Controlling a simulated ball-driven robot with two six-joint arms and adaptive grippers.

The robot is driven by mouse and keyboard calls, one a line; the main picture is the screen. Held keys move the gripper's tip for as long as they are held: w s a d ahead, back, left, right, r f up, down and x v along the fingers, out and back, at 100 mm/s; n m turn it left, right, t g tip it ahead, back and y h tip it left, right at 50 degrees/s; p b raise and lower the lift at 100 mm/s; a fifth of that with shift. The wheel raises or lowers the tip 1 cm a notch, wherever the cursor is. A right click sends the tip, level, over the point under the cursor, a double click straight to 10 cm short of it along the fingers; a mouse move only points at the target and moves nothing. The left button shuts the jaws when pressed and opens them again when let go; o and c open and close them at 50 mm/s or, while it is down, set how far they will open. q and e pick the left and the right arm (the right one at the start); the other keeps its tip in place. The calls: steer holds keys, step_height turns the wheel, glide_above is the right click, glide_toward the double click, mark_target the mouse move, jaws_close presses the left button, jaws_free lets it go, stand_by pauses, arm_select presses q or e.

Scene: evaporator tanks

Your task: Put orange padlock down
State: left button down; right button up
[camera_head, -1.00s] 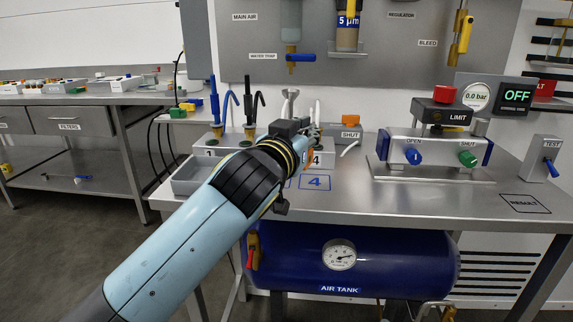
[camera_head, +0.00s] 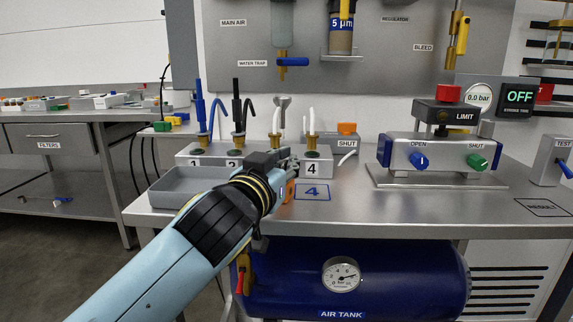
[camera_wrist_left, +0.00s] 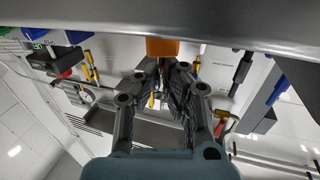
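My left gripper (camera_head: 285,161) reaches over the steel workbench (camera_head: 400,206), in front of the numbered valve blocks. It is shut on the orange padlock (camera_head: 291,190), whose body hangs below the fingertips, partly hidden by the gripper in the head view. In the left wrist view, the padlock body (camera_wrist_left: 162,47) shows just past the fingertips (camera_wrist_left: 163,72), with its grey shackle between them. The padlock is just left of the blue-outlined square marked 4 (camera_head: 312,192). I cannot tell whether it touches the bench. My right gripper is not in view.
A grey open tray (camera_head: 160,197) lies left of the gripper. Valve block 4 (camera_head: 312,167) stands close behind it, with upright hoses. The bench front between is clear.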

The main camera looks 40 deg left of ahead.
arm_select(q)
steer(key=c, duration=1.5)
jaws_free()
steer(key=shift+f, duration=0.1)
steer(key=shift+r, duration=0.2)
steer(key=v, duration=1.2)
steer(key=shift+f, duration=0.1)
steer(key=shift+f, duration=0.1)
